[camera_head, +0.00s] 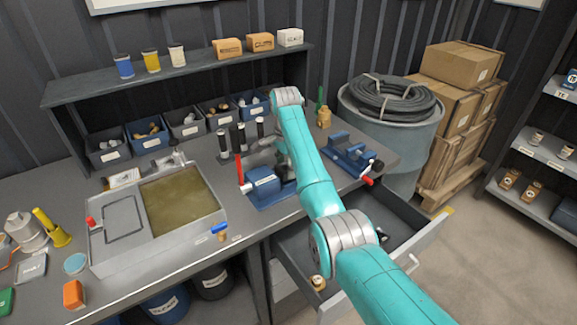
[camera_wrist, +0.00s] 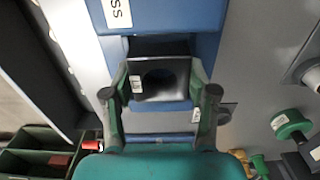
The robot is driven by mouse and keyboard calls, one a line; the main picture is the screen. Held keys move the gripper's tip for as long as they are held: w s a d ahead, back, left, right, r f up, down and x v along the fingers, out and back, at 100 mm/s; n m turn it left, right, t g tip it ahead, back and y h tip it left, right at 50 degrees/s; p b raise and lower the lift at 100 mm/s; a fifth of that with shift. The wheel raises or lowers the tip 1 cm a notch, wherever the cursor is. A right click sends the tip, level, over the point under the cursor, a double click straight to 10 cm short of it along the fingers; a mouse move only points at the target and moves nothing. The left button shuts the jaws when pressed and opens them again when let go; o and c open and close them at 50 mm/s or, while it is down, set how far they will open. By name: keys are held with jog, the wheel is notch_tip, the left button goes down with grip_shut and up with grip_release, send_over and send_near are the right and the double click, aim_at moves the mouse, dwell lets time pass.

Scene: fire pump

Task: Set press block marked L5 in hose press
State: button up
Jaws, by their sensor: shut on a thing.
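The hose press (camera_head: 262,188) is a blue machine with a red lever, on the workbench in the head view. In the wrist view its blue body (camera_wrist: 178,20) carries a white label, partly cut off, ending in "SS". My gripper (camera_wrist: 160,92) is shut on a dark press block (camera_wrist: 178,93) with a round recess, one green finger on each side. A small white tag shows on the block, too small to read. The block is right at the dark opening of the press; I cannot tell whether it is seated. In the head view my arm hides the block.
A blue vise (camera_head: 350,155) with a red handle stands to the right on the bench. Black upright cylinders (camera_head: 223,143) stand behind the press. A water-filled basin (camera_head: 180,205) is to the left. An open drawer (camera_head: 405,240) juts out below my arm. Part bins line the back.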

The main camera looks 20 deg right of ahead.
jog(key=shift+f, duration=0.5)
jog(key=o, duration=1.4)
jog(key=shift+o, duration=0.2)
